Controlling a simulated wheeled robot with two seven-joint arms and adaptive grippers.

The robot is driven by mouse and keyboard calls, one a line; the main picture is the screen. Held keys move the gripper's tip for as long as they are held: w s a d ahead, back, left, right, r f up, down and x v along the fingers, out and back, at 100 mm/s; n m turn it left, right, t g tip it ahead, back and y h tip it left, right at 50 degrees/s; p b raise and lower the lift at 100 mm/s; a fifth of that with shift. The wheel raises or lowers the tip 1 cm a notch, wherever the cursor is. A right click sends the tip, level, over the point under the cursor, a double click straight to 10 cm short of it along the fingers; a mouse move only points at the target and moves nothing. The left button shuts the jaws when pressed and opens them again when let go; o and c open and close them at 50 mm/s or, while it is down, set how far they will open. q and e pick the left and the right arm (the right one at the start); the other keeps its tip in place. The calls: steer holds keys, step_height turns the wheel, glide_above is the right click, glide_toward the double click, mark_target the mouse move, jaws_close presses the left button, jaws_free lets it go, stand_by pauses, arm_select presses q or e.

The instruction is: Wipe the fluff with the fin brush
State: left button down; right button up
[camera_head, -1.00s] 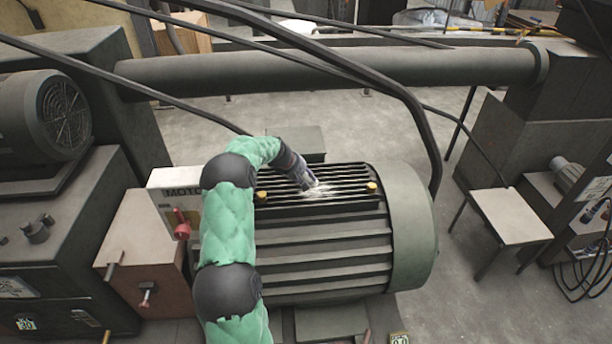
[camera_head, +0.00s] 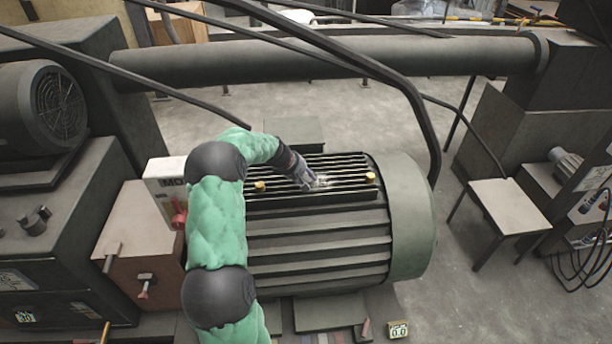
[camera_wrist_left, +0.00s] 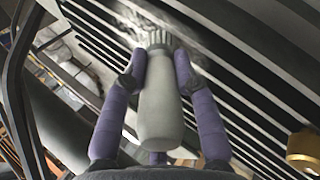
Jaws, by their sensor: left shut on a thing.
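The bristle end is at the black fins on top of the large grey motor (camera_head: 410,215). The fluff (camera_head: 322,181) is a small whitish patch on the fins, right by the gripper's tip. It also shows as grey-white fuzz around the bristles in the left wrist view (camera_wrist_left: 190,45). The brush is mostly hidden by the gripper in the head view. My right gripper is not in view.
Yellow knobs (camera_head: 370,177) stick up at the ends of the fin grille. A black cable (camera_head: 415,105) arches over the motor's back right. A thick pipe (camera_head: 330,65) runs behind. A stool (camera_head: 505,205) stands on the floor at right.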

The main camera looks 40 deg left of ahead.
arm_select(q)
steer(key=shift+s+d, duration=0.95)
steer(key=shift+d, duration=0.2)
steer(key=shift+a, duration=0.1)
